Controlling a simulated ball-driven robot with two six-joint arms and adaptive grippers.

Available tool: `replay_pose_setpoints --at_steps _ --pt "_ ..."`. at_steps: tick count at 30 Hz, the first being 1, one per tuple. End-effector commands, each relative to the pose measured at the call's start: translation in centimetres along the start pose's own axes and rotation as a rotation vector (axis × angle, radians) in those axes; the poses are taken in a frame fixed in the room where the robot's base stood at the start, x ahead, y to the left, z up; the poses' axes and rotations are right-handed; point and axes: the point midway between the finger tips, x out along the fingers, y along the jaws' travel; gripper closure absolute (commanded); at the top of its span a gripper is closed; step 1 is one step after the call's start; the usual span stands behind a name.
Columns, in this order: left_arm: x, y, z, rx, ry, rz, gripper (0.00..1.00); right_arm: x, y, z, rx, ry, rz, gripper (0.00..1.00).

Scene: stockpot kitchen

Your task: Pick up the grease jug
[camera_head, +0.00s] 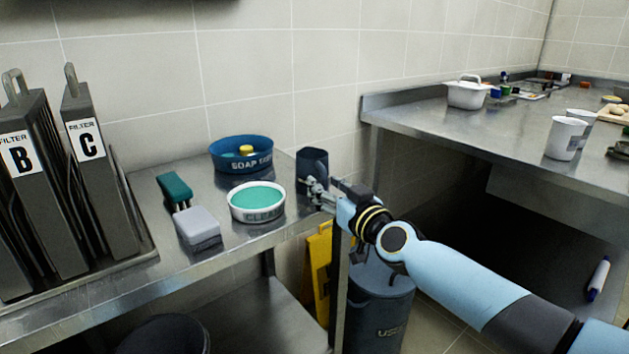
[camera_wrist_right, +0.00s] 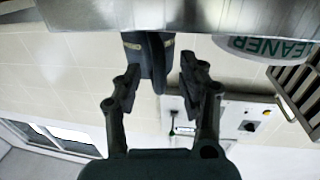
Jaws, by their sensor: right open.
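The grease jug appears to be the dark grey jug (camera_head: 312,165) standing upright at the right end of the steel table, by its corner. My right gripper (camera_head: 318,193) is at the jug's near side and hides part of its lower body. In the right wrist view, which is upside down, the dark jug (camera_wrist_right: 150,58) lies ahead of and partly between the two spread fingers of my right gripper (camera_wrist_right: 158,75). The gripper is open, with a gap at the right finger. I cannot tell whether the left finger touches the jug. My left gripper is not in view.
A white cleaner tub (camera_head: 257,203) stands just left of the gripper. A blue soap bowl (camera_head: 242,153), a brush (camera_head: 176,190) and filters (camera_head: 85,150) are further left. A dark bin (camera_head: 378,305) and yellow sign (camera_head: 318,270) stand below. Another counter (camera_head: 450,120) is at right.

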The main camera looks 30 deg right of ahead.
Motion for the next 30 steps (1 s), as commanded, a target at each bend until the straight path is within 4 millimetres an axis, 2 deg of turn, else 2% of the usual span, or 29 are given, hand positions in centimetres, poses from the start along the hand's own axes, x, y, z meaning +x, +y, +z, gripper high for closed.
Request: replay_pose_setpoints --at_steps 3,11,20,30 --pt "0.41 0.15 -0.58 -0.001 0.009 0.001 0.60 1.19 0.02 0.13 -0.001 -0.001 0.000 0.59" --pt "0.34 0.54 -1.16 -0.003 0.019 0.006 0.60 1.38 0.03 0.04 -0.001 -0.001 0.000 0.60" --pt "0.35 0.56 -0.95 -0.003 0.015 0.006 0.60 1.36 0.03 0.04 -0.001 -0.001 0.000 1.00" --pt "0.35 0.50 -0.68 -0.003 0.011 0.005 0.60 1.35 0.04 0.04 -0.002 -0.001 0.000 1.00"
